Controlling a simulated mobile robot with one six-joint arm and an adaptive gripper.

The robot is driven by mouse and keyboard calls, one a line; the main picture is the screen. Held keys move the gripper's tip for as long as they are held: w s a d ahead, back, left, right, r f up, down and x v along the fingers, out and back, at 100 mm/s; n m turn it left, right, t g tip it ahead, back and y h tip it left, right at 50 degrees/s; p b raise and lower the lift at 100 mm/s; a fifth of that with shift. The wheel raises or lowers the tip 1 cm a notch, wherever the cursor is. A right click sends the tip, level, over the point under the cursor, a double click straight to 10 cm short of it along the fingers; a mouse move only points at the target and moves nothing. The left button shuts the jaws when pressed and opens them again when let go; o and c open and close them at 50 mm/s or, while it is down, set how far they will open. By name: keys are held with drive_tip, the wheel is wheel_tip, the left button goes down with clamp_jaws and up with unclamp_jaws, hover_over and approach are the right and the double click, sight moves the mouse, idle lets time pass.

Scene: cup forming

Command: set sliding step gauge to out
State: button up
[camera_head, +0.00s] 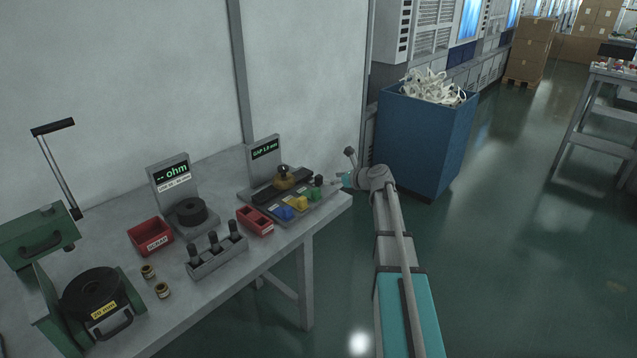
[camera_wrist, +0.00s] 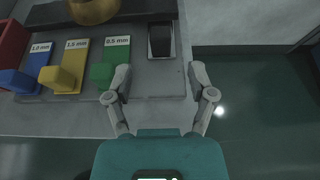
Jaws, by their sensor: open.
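The gauge station's grey plate (camera_head: 279,217) is at the right end of the bench, below a display reading GAP 1.0 mm (camera_head: 264,149). A brass piece with a dark knob (camera_head: 284,179) sits on its dark rail. Blue (camera_head: 285,213), yellow (camera_head: 299,203) and green (camera_head: 313,195) blocks stand along it. In the wrist view they are labelled 1.0 mm (camera_wrist: 20,80), 1.5 mm (camera_wrist: 62,76) and 0.5 mm (camera_wrist: 104,70). A dark block (camera_wrist: 160,40) lies right of green. My gripper (camera_wrist: 160,72) is open and empty, its fingers around the plate's front edge.
Left of the plate are a red two-part tray (camera_head: 254,221), a rack of dark pegs (camera_head: 217,255), an ohm display (camera_head: 173,180) and a red scrap bin (camera_head: 150,236). A blue bin (camera_head: 425,140) stands beyond the bench. Open floor lies right of the bench.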

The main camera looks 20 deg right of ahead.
sight(321, 178)
drive_tip(key=b+x, duration=0.2)
drive_tip(key=x, duration=0.5)
drive_tip(key=shift+w+a+f, duration=0.1)
drive_tip(key=shift+w+a, duration=0.05)
drive_tip(key=shift+w, duration=0.1)
clamp_jaws()
